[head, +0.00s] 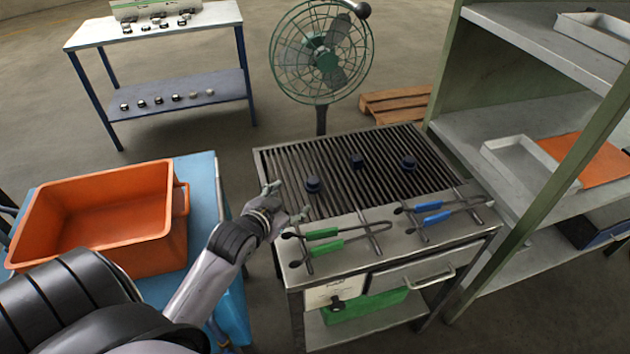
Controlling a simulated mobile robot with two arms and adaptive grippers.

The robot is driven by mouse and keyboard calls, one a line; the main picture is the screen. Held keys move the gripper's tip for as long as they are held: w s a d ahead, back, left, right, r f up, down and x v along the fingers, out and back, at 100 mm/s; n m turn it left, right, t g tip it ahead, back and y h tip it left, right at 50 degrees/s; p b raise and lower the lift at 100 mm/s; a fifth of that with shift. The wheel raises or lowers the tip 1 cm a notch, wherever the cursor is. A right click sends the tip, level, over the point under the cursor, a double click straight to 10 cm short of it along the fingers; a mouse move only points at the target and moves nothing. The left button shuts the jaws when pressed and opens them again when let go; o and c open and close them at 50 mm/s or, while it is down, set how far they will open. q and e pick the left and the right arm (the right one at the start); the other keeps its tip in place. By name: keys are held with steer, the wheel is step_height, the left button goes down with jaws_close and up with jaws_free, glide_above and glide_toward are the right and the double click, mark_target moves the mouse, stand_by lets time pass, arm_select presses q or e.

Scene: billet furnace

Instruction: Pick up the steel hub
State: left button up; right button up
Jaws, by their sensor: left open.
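Three dark, round, stepped pieces with a hub-like shape lie on the slatted grate (330,150) of the steel bench. The nearest dark hub (313,186) is at the grate's left front, another dark hub (357,160) is in the middle, and a third dark hub (408,163) is to the right. I cannot tell which one is the steel hub. My left gripper (288,202) is open at the left front edge of the grate. Its fingers point toward the nearest hub and appear apart from it. My right gripper is out of view.
Green-handled tongs (325,247) and blue-handled tongs (437,218) lie on the bench's front ledge. An orange bin (100,215) stands on a blue table at left. A fan (320,55) stands behind. Shelves (480,125) with metal trays close off the right.

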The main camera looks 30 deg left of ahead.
arm_select(q)
glide_toward(312, 185)
steer(key=shift+w+a+f, duration=0.5)
steer(key=shift+w+f, duration=0.25)
steer(key=shift+w, duration=0.1)
steer(key=shift+p+x, duration=0.35)
steer(key=shift+x, duration=0.85)
steer(key=shift+w+f, duration=0.2)
steer(key=shift+w, duration=0.4)
steer(key=shift+p+x, duration=0.5)
steer(key=shift+x, duration=1.85)
steer(key=shift+d+r, duration=0.15)
steer(key=shift+d, duration=0.05)
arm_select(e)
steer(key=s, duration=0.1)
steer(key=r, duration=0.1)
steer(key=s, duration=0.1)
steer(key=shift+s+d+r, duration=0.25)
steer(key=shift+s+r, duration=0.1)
arm_select(q)
steer(key=shift+c, duration=0.5)
